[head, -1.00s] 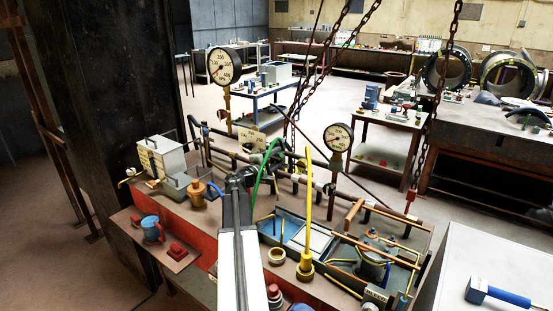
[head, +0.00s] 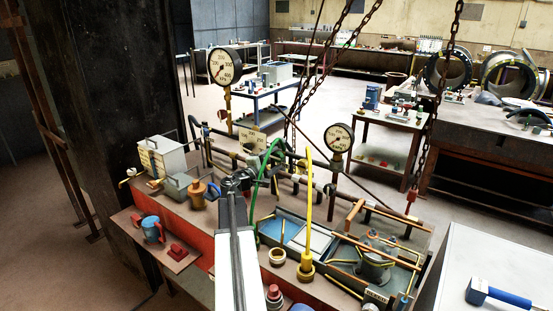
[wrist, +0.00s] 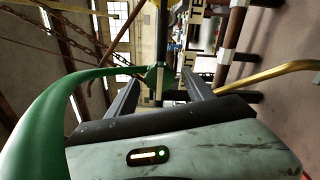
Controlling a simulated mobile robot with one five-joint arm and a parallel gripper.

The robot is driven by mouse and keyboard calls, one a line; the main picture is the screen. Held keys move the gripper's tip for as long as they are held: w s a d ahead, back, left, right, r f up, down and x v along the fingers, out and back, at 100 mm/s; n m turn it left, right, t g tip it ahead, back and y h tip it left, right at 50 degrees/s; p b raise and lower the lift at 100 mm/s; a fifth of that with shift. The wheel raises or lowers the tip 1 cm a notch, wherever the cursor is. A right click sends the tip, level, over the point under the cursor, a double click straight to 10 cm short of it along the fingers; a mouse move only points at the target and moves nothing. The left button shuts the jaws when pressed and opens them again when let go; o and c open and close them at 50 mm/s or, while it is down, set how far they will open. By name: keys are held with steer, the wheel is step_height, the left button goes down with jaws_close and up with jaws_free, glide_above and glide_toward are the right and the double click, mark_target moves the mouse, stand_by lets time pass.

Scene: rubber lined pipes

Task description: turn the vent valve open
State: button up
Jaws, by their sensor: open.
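My gripper (wrist: 160,82) is open in the wrist view, its two dark fingers spread apart with nothing clamped between them. A green part on a thin upright bar (wrist: 158,95) shows in the gap between the fingers. I cannot tell whether it is the vent valve or whether a finger touches it. In the head view my gripper (head: 238,180) is small and dark, over the pipework behind the red-fronted bench (head: 196,212). No vent valve can be told for certain; the arm hides part of the pipes.
A green hose (wrist: 60,110) arches close on the left of my gripper. A yellow hose (head: 308,205) stands to its right. Pressure gauges (head: 224,67) (head: 338,139) rise above the pipes. Chains (head: 438,95) hang at the right.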

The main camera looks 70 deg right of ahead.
steer(key=v, duration=0.5)
steer(key=shift+w+a, duration=0.1)
steer(key=shift+a, duration=0.25)
